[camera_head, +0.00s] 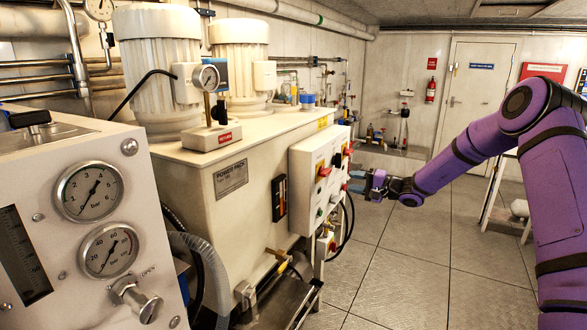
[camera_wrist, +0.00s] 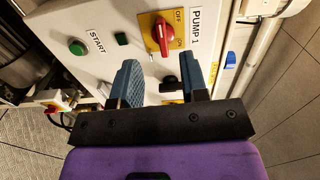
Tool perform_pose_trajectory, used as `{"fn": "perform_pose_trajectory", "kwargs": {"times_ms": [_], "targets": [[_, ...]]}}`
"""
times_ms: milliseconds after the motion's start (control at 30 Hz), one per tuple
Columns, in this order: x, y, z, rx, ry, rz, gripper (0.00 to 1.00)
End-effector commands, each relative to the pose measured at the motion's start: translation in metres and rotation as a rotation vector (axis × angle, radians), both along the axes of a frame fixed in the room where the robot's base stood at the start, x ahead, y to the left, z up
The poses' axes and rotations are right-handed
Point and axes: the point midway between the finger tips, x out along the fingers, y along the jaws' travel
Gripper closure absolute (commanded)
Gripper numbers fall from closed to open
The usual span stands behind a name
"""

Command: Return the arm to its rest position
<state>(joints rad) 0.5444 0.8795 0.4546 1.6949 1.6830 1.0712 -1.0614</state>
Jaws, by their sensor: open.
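My purple arm (camera_head: 470,145) reaches in from the right in the head view. My gripper (camera_head: 358,182) is at its end, just right of the front of the control box (camera_head: 305,190) on the power pack. In the wrist view my gripper (camera_wrist: 163,85) has its two blue fingers apart with nothing between them. Past the fingertips are a red PUMP 1 rotary switch (camera_wrist: 163,35) on a yellow plate and a green START button (camera_wrist: 77,47). I cannot tell whether a finger touches the panel.
The cream power pack (camera_head: 215,190) fills the left middle, with a gauge panel (camera_head: 95,215) in front of it. A hose (camera_head: 205,260) hangs between them. The grey tiled floor (camera_head: 410,255) is clear below my arm. A white door (camera_head: 475,95) and a fire extinguisher (camera_head: 430,90) are at the back.

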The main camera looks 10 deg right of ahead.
Motion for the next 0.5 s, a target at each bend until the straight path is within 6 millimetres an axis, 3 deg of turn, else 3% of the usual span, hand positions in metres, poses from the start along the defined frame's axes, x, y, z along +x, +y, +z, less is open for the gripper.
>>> {"fn": "perform_pose_trajectory", "kwargs": {"times_ms": [167, 500], "targets": [[-0.029, 0.029, 0.034, -0.106, 0.011, 0.108, 0.6], [-0.122, 0.077, 0.098, -0.41, 0.074, 0.321, 0.6]]}}
